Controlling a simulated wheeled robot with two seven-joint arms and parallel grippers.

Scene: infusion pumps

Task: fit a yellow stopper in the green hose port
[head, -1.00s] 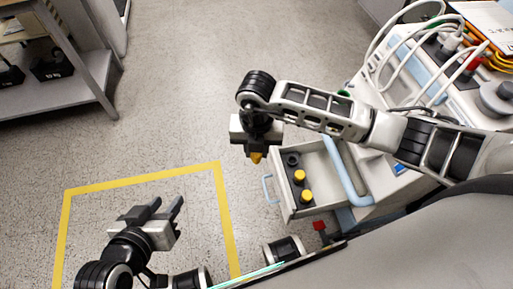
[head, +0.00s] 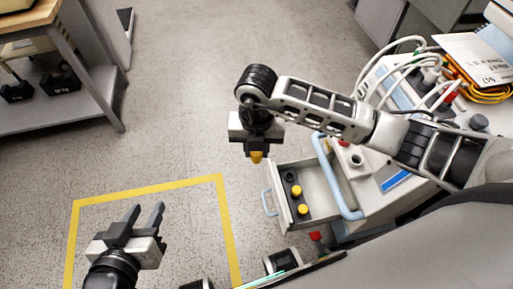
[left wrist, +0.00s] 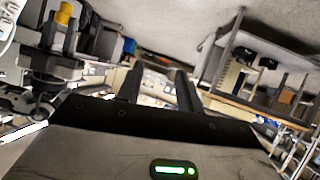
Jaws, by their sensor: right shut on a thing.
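My right gripper (head: 255,148) is shut on a yellow stopper (head: 257,156), which points down above the floor, left of the cart. The stopper also shows in the left wrist view (left wrist: 64,12). Two more yellow stoppers, an upper one (head: 296,190) and a lower one (head: 302,209), stand in a black holder in the open drawer (head: 322,205). The holder's upper spot (head: 289,176) looks dark, without yellow. My left gripper (head: 145,208) is open and empty over the floor at lower left. I cannot make out the green hose port; my right arm covers part of the cart.
The cart has a pale blue handle (head: 343,185) beside the drawer. White hoses (head: 395,55), orange cable (head: 478,88) and a notebook (head: 462,45) lie on top. A shelf table (head: 75,100) stands at upper left. Yellow tape (head: 150,190) marks clear floor.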

